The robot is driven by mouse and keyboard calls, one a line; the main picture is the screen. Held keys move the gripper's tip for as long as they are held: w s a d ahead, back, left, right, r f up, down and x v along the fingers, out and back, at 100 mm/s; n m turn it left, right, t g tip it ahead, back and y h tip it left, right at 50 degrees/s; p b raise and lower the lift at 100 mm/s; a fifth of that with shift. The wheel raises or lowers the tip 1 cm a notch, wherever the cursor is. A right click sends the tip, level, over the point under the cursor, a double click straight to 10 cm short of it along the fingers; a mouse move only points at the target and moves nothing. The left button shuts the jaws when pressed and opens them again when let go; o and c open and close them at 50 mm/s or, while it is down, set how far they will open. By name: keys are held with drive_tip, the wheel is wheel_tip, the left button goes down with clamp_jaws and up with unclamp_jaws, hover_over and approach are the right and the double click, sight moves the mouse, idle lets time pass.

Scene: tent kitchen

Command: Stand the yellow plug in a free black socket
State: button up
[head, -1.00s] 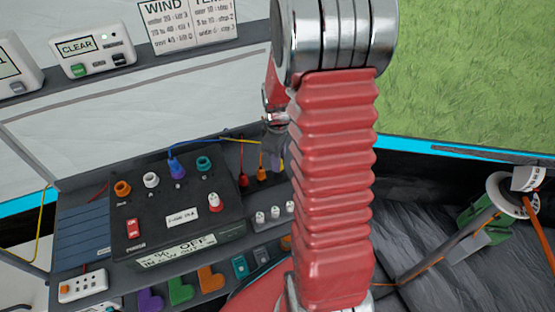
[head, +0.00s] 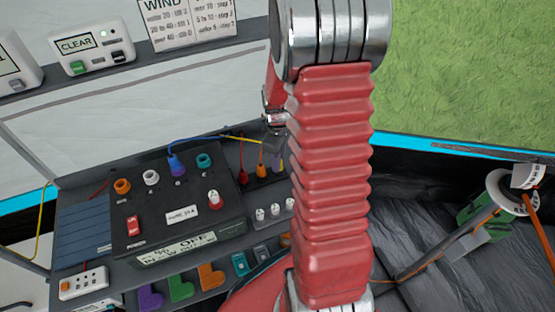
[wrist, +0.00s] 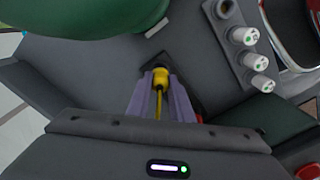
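In the wrist view the yellow plug (wrist: 160,78) sits between the two lavender fingers of my gripper (wrist: 161,88), which press on it from both sides. Its yellow cable runs back toward the camera. A dark socket block (wrist: 153,60) shows right behind the plug; whether the plug's tip is inside a socket is hidden. In the head view my gripper (head: 279,160) is partly behind my arm, at the right end of the row with a red plug (head: 242,178) and an orange plug (head: 262,170).
A black panel (head: 150,222) with coloured sockets and a blue plug (head: 176,166) stands left of the row. White-capped pegs (head: 268,212) are in front; several show in the wrist view (wrist: 248,60). A green rounded thing (wrist: 80,15) fills the wrist view's upper left.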

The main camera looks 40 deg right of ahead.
drive_tip(key=o, duration=0.6)
drive_tip(key=shift+c, duration=0.2)
wheel_tip(320, 180, up, 14)
idle(0.4)
drive_tip(key=shift+f+m, duration=0.15)
drive_tip(key=shift+m, duration=0.15)
idle(0.3)
